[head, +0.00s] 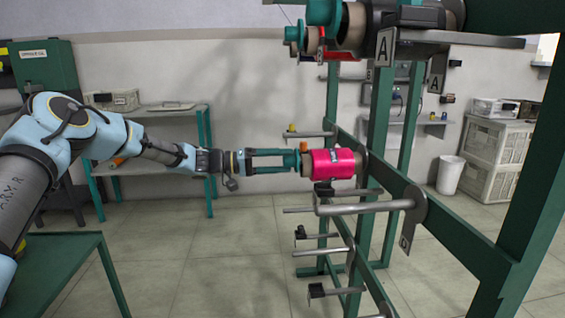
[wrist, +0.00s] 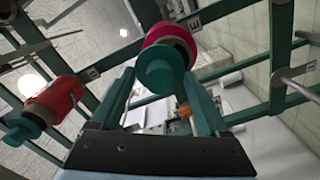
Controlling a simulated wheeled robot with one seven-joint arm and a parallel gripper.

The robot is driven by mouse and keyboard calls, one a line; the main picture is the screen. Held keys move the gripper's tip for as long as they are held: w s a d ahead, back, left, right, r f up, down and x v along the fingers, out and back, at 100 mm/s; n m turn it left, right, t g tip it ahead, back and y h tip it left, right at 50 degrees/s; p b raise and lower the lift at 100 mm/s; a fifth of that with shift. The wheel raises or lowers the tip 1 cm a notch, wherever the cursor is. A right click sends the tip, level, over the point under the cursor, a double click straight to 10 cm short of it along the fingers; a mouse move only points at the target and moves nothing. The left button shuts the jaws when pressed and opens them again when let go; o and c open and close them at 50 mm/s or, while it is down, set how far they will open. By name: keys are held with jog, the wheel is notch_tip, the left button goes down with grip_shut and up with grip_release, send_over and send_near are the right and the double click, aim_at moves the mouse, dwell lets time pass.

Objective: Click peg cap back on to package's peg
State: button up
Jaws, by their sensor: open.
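The pink package (head: 334,163) hangs on a peg of the green rack, and its near end also shows in the wrist view (wrist: 178,36). The teal peg cap (wrist: 160,72) is in front of that end, facing my wrist camera. In the head view the cap is largely merged with my fingertips. My gripper (head: 292,160) reaches in level from the left. Its two fingers are spread, one on each side of the cap, in the wrist view (wrist: 160,86). I cannot tell whether the fingers touch the cap or whether it is fully seated on the peg.
A red package (wrist: 55,97) with a teal cap (wrist: 20,130) hangs nearby in the wrist view. A bare peg (head: 360,207) sticks out below the pink package. More packages (head: 345,25) hang above. Green rack beams (head: 450,228) stand at the right. The floor below is open.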

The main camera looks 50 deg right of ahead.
jog(key=b+v, duration=0.1)
jog(key=v, duration=0.9)
jog(key=shift+a, duration=0.15)
jog(key=shift+w, duration=0.15)
jog(key=s+a+f+n+t+y, duration=0.1)
jog(key=a+f+n+t+y, duration=0.2)
jog(key=a, duration=0.4)
jog(key=a+f+n+t+y, duration=0.1)
jog(key=a+f+t+y, duration=0.15)
jog(key=a+f, duration=0.45)
jog(key=s+a+n+t+y, duration=0.2)
jog(key=a+n+t+y, duration=0.45)
jog(key=a, duration=2.55)
jog(key=s+a+r+n+t+y, duration=0.1)
jog(key=s+a+r+n+y, duration=0.1)
jog(key=s+a, duration=0.35)
notch_tip(320, 180, up, 14)
jog(key=w+a+p, duration=0.1)
jog(key=a+p, duration=0.1)
jog(key=p, duration=1.1)
jog(key=shift+w+p, duration=0.35)
jog(key=shift+p, duration=0.05)
